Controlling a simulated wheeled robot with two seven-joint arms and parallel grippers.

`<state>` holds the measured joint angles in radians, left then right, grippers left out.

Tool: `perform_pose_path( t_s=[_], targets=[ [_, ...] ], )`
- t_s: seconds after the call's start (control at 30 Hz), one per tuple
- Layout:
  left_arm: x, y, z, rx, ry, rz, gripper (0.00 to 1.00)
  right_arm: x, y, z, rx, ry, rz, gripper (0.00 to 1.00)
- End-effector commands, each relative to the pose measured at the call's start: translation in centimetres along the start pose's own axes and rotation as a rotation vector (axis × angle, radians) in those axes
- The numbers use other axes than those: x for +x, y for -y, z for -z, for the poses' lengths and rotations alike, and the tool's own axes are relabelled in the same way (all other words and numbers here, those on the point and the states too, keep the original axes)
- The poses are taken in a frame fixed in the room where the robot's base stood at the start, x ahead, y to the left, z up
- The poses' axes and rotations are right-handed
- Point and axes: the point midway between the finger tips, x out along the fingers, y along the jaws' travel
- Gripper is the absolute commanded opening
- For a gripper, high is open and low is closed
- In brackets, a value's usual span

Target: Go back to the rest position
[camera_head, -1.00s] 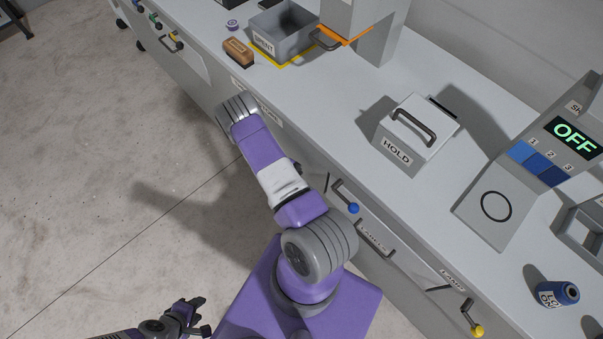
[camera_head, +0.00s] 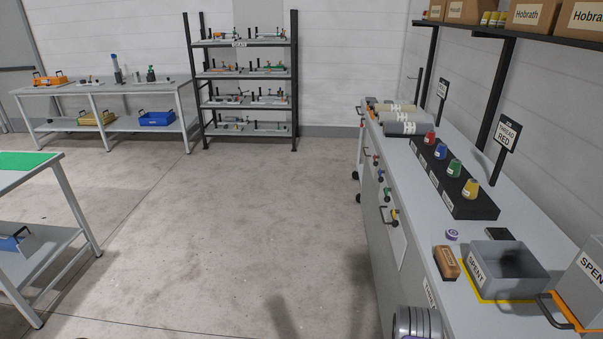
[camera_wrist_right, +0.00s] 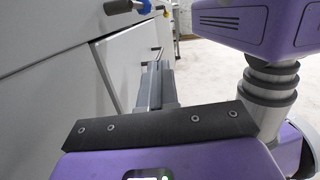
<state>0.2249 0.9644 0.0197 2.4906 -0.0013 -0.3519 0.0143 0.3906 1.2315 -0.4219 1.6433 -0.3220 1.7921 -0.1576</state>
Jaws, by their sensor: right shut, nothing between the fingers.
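My right gripper (camera_wrist_right: 157,84) shows in the right wrist view. Its grey fingers are together with nothing between them, and they point along the grey drawer fronts (camera_wrist_right: 125,60). They look clear of the drawer fronts, though the gap is hard to judge. In the head view only a grey ringed part of my arm shows at the bottom edge, beside the counter (camera_head: 405,235). My left gripper is in neither current view.
On the counter stand a grey SPENT bin (camera_head: 510,268), a wooden brush (camera_head: 446,263) and a black rack (camera_head: 462,205) of coloured thread spools. Drawer handles (camera_wrist_right: 120,6) jut out near my right gripper. A shelf (camera_head: 246,98) stands far back. The middle floor is open.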

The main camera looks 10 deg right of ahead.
Motion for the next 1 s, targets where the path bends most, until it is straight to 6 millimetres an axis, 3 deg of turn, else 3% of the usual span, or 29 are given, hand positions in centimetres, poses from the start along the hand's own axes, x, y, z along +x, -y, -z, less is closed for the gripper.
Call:
perform_pose_path(
  t_s=[0.17, 0.3, 0.5, 0.73, 1.0],
  targets=[
    [0.0, 0.0, 0.0, 0.0, 0.0, 0.0, 0.43, 1.0, 2.9, 4.1, -0.065, -0.225, -0.014, 0.0],
    [0.0, 0.0, 0.0, 0.0, 0.0, 0.0, 0.43, 1.2, 6.7, 7.9, -0.121, -0.465, -0.005, 0.0],
    [0.0, 0.0, 0.0, 0.0, 0.0, 0.0, 0.43, 0.1, 12.7, 11.8, -0.184, -0.802, 0.038, 0.0],
    [0.0, 0.0, 0.0, 0.0, 0.0, 0.0, 0.43, -2.3, 19.2, 13.2, -0.229, -1.171, 0.122, 0.0],
    [0.0, 0.0, 0.0, 0.0, 0.0, 0.0, 0.43, -5.0, 24.4, 11.6, -0.248, -1.529, 0.232, 0.0]
  ],
)
